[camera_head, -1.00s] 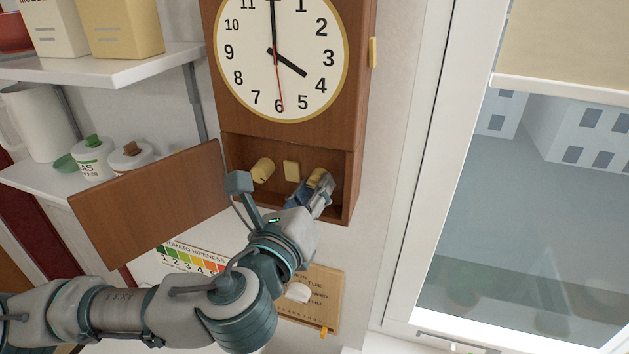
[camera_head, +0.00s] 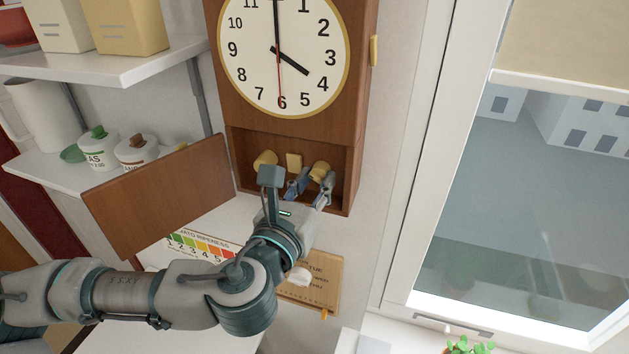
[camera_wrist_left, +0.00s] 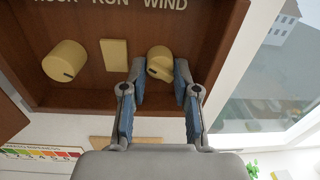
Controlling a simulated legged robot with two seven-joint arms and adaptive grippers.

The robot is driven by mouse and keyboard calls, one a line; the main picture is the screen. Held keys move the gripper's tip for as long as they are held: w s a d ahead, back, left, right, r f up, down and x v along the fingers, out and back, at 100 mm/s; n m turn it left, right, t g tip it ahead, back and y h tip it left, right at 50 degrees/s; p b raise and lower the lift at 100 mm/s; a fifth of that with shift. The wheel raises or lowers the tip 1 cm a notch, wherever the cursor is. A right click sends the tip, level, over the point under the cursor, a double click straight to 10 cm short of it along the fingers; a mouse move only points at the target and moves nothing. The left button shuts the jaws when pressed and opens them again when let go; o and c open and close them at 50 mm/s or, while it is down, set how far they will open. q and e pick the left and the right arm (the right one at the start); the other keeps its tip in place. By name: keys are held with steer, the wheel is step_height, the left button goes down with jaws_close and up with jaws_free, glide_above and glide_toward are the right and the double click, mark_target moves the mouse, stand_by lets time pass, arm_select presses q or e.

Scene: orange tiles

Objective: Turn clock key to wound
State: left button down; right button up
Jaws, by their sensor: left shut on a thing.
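The wooden wall clock (camera_head: 222,70) has a white dial and an open lower compartment, with its brown door (camera_head: 160,200) swung out to the left. Inside are a left yellow knob (camera_head: 265,160), a flat yellow plate (camera_head: 294,163) and a right yellow knob (camera_head: 320,169). In the left wrist view the right knob (camera_wrist_left: 160,62) sits below the word WIND, with a dark mark on its face. My left gripper (camera_wrist_left: 159,72) is shut on this knob, one blue finger on each side. My right gripper is not in view.
Shelves (camera_head: 130,68) with boxes, a white jug (camera_head: 45,115) and lidded jars (camera_head: 135,152) stand at the left. A window (camera_head: 530,200) fills the right. A colored chart (camera_head: 195,246) and a wooden board (camera_head: 322,275) lie below the clock.

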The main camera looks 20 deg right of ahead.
arm_select(q)
steer(key=c, duration=0.9)
jaws_free()
steer(key=shift+w, duration=0.1)
steer(key=v, duration=1.2)
steer(key=shift+w+a, duration=0.1)
